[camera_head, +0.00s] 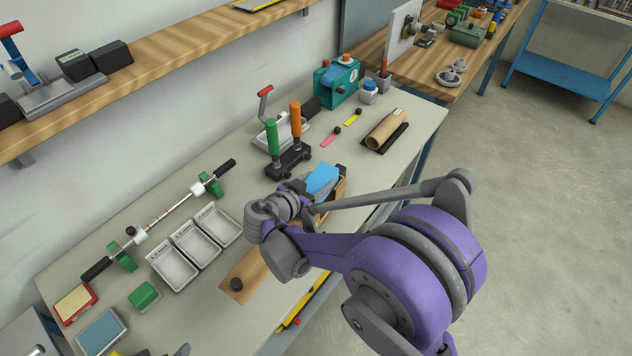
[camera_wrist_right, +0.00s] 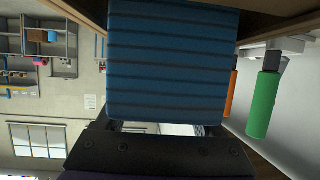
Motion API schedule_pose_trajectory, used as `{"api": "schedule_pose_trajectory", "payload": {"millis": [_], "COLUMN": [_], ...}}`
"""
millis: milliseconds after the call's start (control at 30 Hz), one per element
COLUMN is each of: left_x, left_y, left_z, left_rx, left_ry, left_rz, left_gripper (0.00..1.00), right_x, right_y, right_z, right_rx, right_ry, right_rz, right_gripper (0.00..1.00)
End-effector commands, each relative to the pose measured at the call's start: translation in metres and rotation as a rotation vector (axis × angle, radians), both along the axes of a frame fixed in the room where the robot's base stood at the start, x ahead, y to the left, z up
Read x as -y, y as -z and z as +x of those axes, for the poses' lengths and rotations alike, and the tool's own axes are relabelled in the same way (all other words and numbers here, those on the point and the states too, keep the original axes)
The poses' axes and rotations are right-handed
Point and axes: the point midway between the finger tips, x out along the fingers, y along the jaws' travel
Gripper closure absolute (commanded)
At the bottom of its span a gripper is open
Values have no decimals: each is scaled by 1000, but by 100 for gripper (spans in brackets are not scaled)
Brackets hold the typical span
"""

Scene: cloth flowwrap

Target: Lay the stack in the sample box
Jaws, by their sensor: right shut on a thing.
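A blue stack (camera_head: 321,179) is held by my right gripper (camera_head: 302,190), which is shut on it. In the right wrist view the stack (camera_wrist_right: 170,62) shows as a blue block with dark lines across it, reaching up to the top edge. The sample box (camera_head: 341,188) is light wood and partly hidden behind the stack and my right arm. Wooden edges of it (camera_wrist_right: 262,24) show on both sides of the stack's far end in the right wrist view. I cannot tell whether the stack touches the box floor. My left gripper is not in view.
Behind the stack stands a dark holder (camera_head: 289,160) with green and orange handles. Several white trays (camera_head: 172,265) lie to the left. A brown roll (camera_head: 386,129) on a dark base lies at the back right. A brown strip (camera_head: 243,283) lies in front.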

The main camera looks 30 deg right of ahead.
Motion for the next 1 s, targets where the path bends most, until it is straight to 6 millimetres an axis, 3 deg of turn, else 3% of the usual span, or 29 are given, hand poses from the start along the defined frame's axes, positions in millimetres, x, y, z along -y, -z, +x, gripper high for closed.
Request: {"api": "schedule_pose_trajectory", "payload": {"millis": [367,400,533,833,1000], "left_x": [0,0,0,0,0], "left_y": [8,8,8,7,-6], "left_z": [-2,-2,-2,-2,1], "left_rx": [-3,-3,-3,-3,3], "left_ry": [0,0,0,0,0], "left_rz": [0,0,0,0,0], "left_gripper": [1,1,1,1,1], "right_x": [0,0,1,1,-1], "right_y": [10,10,11,11,-6], "right_z": [-1,-1,-1,-1,-1], "right_rx": [-2,-2,-2,-3,-1], "right_ry": [1,1,1,1,1], "right_rz": [0,0,1,2,2], "right_gripper": [88,24,0,0,0]}}
